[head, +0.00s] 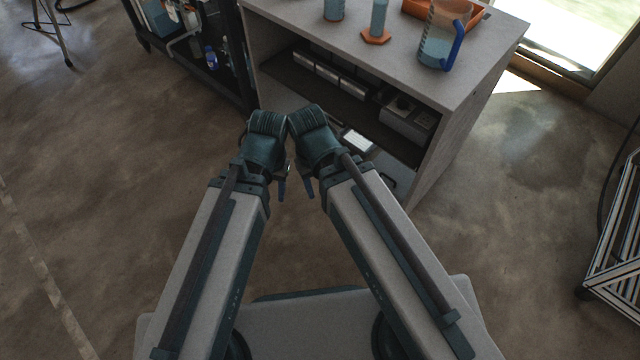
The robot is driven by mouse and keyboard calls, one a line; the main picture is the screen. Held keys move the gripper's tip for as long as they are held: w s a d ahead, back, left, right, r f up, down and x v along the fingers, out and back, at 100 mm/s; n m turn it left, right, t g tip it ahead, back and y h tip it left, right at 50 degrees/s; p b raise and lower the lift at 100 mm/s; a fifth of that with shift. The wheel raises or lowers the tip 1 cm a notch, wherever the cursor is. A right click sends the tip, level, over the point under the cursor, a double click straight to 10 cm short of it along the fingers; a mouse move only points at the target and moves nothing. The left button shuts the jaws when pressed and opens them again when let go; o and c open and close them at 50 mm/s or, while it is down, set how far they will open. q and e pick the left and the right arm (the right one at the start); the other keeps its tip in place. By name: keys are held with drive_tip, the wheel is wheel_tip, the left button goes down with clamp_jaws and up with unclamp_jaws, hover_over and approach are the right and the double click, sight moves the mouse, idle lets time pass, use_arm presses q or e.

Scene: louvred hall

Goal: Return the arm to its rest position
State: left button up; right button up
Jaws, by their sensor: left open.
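Both my arms reach forward from my base, bent so that their wrists nearly meet in front of the grey cabinet. My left gripper (283,184) hangs below its wrist, small and mostly hidden; it is open, and I see nothing in it. My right gripper (308,190) is mostly hidden under its own wrist; only a small bluish tip shows, so its jaws cannot be judged. The two grippers are close together, with a narrow gap between them. Both appear clear of the cabinet.
The grey cabinet (459,147) stands ahead, with boxes on its shelf. On top are a jug (436,45) with a blue handle, a cylinder on an orange base (376,37), another cylinder (334,9) and an orange tray (414,8). A metal frame (622,250) stands right. Floor at left is clear.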

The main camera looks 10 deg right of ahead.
wheel_tip(320, 180, up, 26)
drive_tip(key=p, duration=2.6)
drive_tip(key=shift+r, duration=0.2)
